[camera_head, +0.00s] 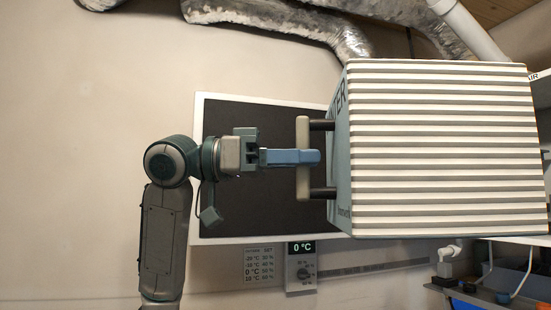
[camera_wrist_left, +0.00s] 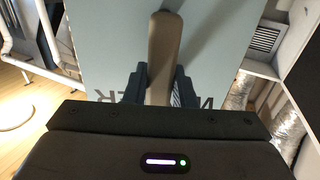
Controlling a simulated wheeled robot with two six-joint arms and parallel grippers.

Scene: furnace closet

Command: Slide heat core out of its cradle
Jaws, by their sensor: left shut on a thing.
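The heat core (camera_head: 445,150) is a large box with a white-and-grey ribbed side and a pale blue front face carrying lettering. A beige bar handle (camera_head: 302,125) stands off that face on two dark posts. My left gripper (camera_head: 312,157) is shut on the middle of the handle; the wrist view shows the handle (camera_wrist_left: 163,45) between its dark fingers, with the blue face (camera_wrist_left: 220,45) behind. A dark rectangular panel or opening with a white frame (camera_head: 198,150), possibly the cradle, lies behind the gripper. The core overlaps its right side; I cannot tell whether they touch. My right gripper is not in view.
Silver flexible ducts (camera_head: 285,22) run along the top, above the core. A control with a 0 °C display (camera_head: 302,248) and a printed chart (camera_head: 260,265) sit below the frame. Shelving with small items (camera_head: 485,295) is at the lower right. The wall at left is bare.

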